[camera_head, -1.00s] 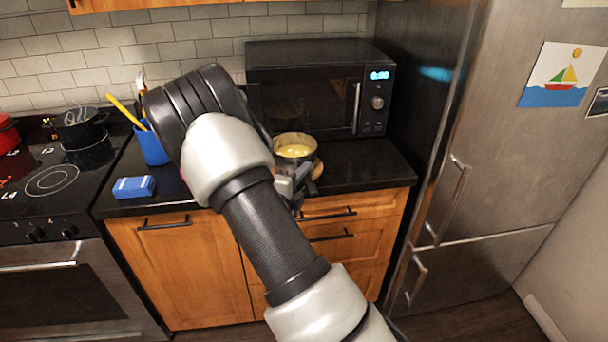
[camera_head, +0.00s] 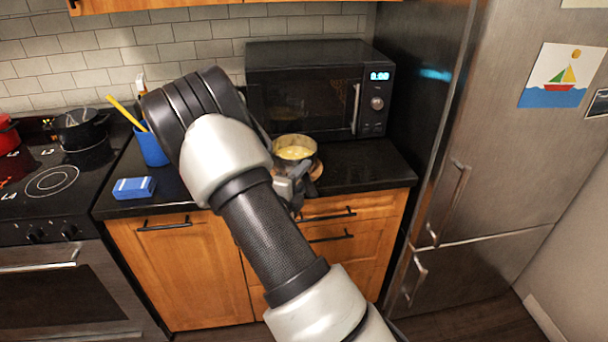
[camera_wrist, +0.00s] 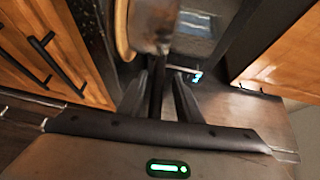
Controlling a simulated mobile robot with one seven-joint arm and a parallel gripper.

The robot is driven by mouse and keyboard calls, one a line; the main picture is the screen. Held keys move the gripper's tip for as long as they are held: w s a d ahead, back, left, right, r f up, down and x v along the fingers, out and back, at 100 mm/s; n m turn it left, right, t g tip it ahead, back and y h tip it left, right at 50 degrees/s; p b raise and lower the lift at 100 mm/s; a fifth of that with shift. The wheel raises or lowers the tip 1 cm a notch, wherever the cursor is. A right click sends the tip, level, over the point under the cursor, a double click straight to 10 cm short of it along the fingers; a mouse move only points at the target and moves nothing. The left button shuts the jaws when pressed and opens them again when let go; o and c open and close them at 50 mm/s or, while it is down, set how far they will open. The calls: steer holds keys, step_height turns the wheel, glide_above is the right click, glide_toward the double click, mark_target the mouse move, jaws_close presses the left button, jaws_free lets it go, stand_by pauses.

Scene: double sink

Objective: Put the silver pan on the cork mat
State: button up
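The silver pan (camera_head: 297,153), with yellow contents, is upright at the counter in front of the microwave. Its side (camera_wrist: 150,22) fills the top of the wrist view. The round cork mat (camera_head: 318,171) shows as a tan edge under and right of the pan; its rim (camera_wrist: 122,30) is left of the pan in the wrist view. The pan overlaps the mat, but I cannot tell whether it touches it. My gripper (camera_wrist: 166,80) has its fingers close on both sides of the dark pan handle (camera_wrist: 157,88). My arm partly hides the gripper (camera_head: 291,187) in the head view.
The microwave (camera_head: 315,90) stands just behind the pan. A blue utensil cup (camera_head: 152,149) and blue sponge (camera_head: 134,188) are on the left of the counter. The stove (camera_head: 50,190) is further left and the fridge (camera_head: 500,130) rises at right. The counter right of the mat is clear.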

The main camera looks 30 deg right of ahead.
steer(key=f+v, duration=0.1)
steer(key=v, duration=1)
steer(key=w+a+r+n+y, duration=0.2)
steer(key=a+r+n+y, duration=0.8)
steer(key=a+n+y, duration=0.25)
steer(key=s+a+r+n+g+y, duration=0.1)
steer(key=s+r+n+g, duration=0.15)
steer(key=s+n, duration=0.3)
steer(key=s+a+r+n+g+y, duration=0.1)
steer(key=s+r+n+y, duration=0.1)
steer(key=s+r+n, duration=0.35)
steer(key=s+d+f+n+g+h, duration=0.1)
steer(key=s+d, duration=0.4)
steer(key=s, duration=0.9)
steer(key=n+g+h, duration=0.1)
steer(key=n, duration=0.1)
steer(key=shift+n+b, duration=0.35)
